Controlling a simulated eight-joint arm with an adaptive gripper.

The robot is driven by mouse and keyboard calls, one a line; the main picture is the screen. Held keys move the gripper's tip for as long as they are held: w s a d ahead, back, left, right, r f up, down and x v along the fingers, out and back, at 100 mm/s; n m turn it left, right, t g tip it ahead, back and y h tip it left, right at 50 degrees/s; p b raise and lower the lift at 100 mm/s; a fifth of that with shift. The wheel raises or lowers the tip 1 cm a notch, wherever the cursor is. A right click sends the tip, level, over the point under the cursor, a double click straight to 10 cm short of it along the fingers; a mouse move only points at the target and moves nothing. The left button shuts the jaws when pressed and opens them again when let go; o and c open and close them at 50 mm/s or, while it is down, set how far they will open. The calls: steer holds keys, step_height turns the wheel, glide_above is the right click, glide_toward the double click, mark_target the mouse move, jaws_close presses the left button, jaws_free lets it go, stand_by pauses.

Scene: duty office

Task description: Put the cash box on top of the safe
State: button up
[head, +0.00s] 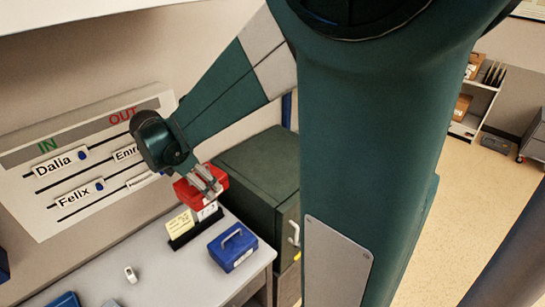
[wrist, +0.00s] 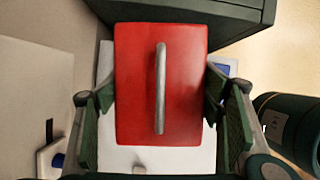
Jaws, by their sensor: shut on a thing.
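A red cash box (head: 220,177) with a grey handle is held in my gripper (head: 208,186), above the back of the desk and just left of the safe in the head view. In the wrist view the red box (wrist: 190,95) fills the space between my two fingers (wrist: 160,98), which press its sides. The safe (head: 250,165) is a dark green cabinet with a bare top and a light handle on its front. Its edge (wrist: 190,12) shows at the top of the wrist view, just beyond the red box. My fingers hide part of the box in the head view.
A blue box (head: 228,259) with a handle stands on the desk (head: 170,275) near its right edge. A black holder with cards (head: 183,240) stands below the red box. A white IN/OUT name board (head: 80,205) is on the wall at left.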

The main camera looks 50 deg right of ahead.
steer(key=w+d+r+p, duration=0.1)
steer(key=d+r, duration=0.1)
steer(key=d, duration=1.9)
steer(key=w+d+r+m+p, duration=0.1)
steer(key=d+r, duration=0.2)
steer(key=d, duration=1.8)
steer(key=shift+w+d+r, duration=0.15)
steer(key=shift+w+r, duration=0.1)
steer(key=shift+w, duration=0.05)
steer(key=shift+f, duration=0.1)
glide_toward(283, 146)
steer(key=shift+d, duration=0.85)
steer(key=shift+f+p, duration=0.35)
steer(key=shift+f, duration=1.65)
steer(key=shift+f, duration=0.2)
steer(key=o, duration=1.4)
